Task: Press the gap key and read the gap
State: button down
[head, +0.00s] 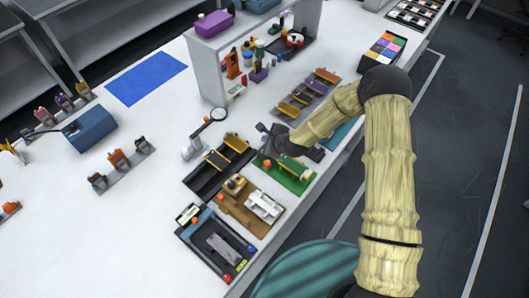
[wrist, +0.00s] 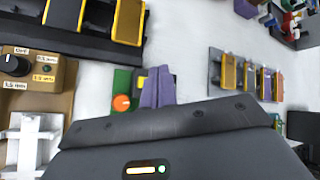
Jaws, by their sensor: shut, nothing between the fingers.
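My gripper (head: 278,138) is over the back edge of a green board (head: 296,187) in the head view. In the wrist view its purple fingers (wrist: 158,88) are together, with nothing seen between them. An orange round button (wrist: 121,103) lies just left of the fingers on the green board; the head view shows it too (head: 267,163). A wooden box (wrist: 35,70) with a black knob (wrist: 13,65) and small labels, some in mm, is at the left of the wrist view. I cannot tell which part is the gap key, and no gap reading is legible.
A dark tray with yellow-topped pieces (head: 220,165) lies left of the green board. A grey device with coloured buttons (head: 216,247) stands nearest me. A magnifier (head: 218,114), a grey rack (head: 310,95) and a white shelf (head: 205,70) stand behind.

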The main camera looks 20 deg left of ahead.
jog(key=shift+f+b, duration=1.25)
jog(key=shift+f, duration=0.8)
dwell(0.4)
jog(key=shift+f+b, duration=0.4)
jog(key=shift+b, duration=0.05)
jog(key=shift+f+b, duration=0.45)
jog(key=shift+f, duration=0.1)
dwell(0.6)
jog(key=shift+r, duration=0.1)
jog(key=shift+r+p, duration=0.6)
jog(key=shift+r, duration=0.3)
jog(key=shift+r+p, duration=1.5)
jog(key=shift+r, duration=1)
